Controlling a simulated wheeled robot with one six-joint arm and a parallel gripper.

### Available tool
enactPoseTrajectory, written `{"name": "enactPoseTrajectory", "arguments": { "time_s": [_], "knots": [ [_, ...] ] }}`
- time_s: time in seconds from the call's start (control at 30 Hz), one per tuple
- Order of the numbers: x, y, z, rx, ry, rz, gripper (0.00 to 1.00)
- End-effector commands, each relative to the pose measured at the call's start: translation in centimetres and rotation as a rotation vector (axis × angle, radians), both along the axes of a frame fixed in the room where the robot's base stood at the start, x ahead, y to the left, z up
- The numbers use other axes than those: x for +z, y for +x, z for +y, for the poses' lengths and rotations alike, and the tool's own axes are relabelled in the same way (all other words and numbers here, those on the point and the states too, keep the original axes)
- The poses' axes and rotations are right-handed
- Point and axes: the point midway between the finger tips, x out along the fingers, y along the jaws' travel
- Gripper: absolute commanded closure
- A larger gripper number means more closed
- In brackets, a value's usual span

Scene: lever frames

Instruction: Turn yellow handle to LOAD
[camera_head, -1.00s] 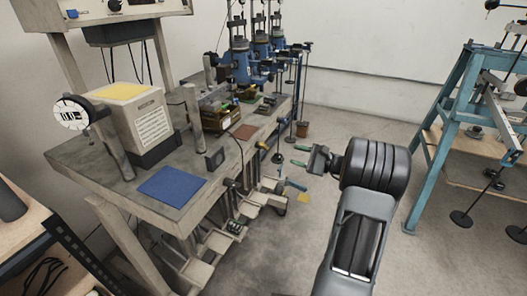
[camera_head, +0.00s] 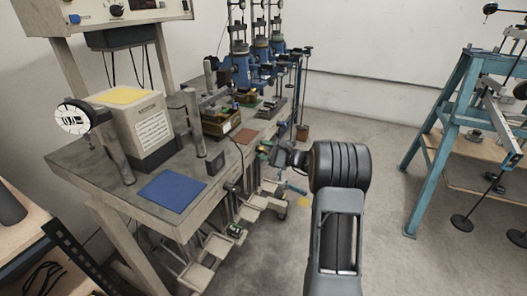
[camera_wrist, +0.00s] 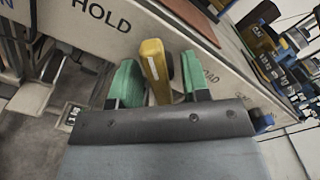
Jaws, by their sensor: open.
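In the wrist view the yellow handle (camera_wrist: 154,66) stands between the two green fingertips of my gripper (camera_wrist: 160,70). The fingers are apart, with a gap on each side of the handle; I cannot tell whether either touches it. The handle is in front of a pale panel (camera_wrist: 125,28). The label HOLD (camera_wrist: 95,12) is to the handle's left. Letters ending in "OAD" (camera_wrist: 210,76) show to its right, partly covered by the right finger. In the head view my gripper (camera_head: 266,150) is at the bench's right edge; I cannot make out the handle there.
The grey bench (camera_head: 100,180) carries a blue mat (camera_head: 172,191), a box with a yellow top (camera_head: 127,95), a round dial (camera_head: 73,118) and blue machines (camera_head: 240,68) behind. Stepped pedals (camera_head: 222,245) are below its front. A teal frame (camera_head: 437,120) stands right, with open floor between.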

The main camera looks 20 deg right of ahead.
Motion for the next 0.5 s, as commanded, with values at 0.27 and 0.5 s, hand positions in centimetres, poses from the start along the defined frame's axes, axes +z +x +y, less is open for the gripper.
{"name": "enactPoseTrajectory", "arguments": {
  "time_s": [0.27, 0.5],
  "knots": [
    [0.0, 0.04, 0.03, 0.0, 0.0, 0.0, 0.59],
    [0.0, 0.02, 0.02, 0.0, 0.0, 0.0, 0.82]
  ]
}}
